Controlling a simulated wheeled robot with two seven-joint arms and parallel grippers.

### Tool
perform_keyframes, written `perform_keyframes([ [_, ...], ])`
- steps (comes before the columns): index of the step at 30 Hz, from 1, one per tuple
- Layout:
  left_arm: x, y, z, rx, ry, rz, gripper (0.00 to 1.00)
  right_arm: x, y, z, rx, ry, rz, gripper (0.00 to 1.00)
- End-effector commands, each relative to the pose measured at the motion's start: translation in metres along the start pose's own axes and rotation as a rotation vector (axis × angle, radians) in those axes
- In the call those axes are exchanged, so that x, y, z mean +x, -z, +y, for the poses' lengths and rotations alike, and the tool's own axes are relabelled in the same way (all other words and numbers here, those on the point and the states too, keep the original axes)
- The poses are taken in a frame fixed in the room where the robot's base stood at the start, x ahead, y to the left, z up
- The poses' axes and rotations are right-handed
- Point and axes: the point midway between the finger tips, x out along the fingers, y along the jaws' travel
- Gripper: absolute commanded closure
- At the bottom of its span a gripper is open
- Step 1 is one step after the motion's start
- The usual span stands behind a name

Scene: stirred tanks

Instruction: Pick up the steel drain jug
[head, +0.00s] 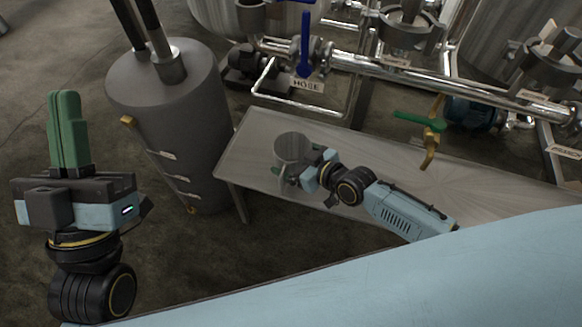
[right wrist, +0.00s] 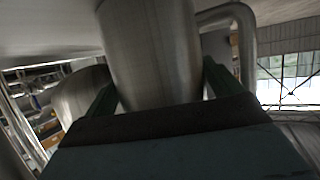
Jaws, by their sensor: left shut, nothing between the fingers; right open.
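The steel drain jug (head: 291,147) is a grey metal cylinder standing on the steel bench. My right gripper (head: 305,168) is at the jug's near right side, low on its body. In the right wrist view the jug (right wrist: 150,50) rises between the two green fingers of my right gripper (right wrist: 162,90). The fingers are open, one on each side of it; I cannot tell whether either touches it. My left gripper (head: 67,130) is shut and empty, fingers pointing up, at the far left, well away from the jug.
The steel bench (head: 250,145) has free room to the jug's right. A large grey tank (head: 165,110) stands left of the bench. Behind are pipes, a blue valve handle (head: 305,45) above a "HOSE" label, and a brass tap (head: 430,150) with a green handle (head: 418,121).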

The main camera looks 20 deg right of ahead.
Motion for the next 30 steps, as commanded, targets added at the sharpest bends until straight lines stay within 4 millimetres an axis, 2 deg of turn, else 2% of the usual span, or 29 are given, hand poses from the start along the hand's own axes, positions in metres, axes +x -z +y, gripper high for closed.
perform_keyframes([
  [10,-0.0008,0.0035,0.0002,0.000,-0.001,0.031,1.00,0.0038,0.0004,0.0001,0.000,0.000,0.000,0.10],
  [18,-0.0008,0.0031,0.0001,0.000,0.000,0.029,1.00,0.0036,0.0003,0.0001,-0.001,0.000,0.000,0.45],
  [30,0.0012,0.0019,0.0000,0.001,0.000,0.012,1.00,0.0021,0.0047,0.0001,-0.001,0.000,0.002,0.46],
])
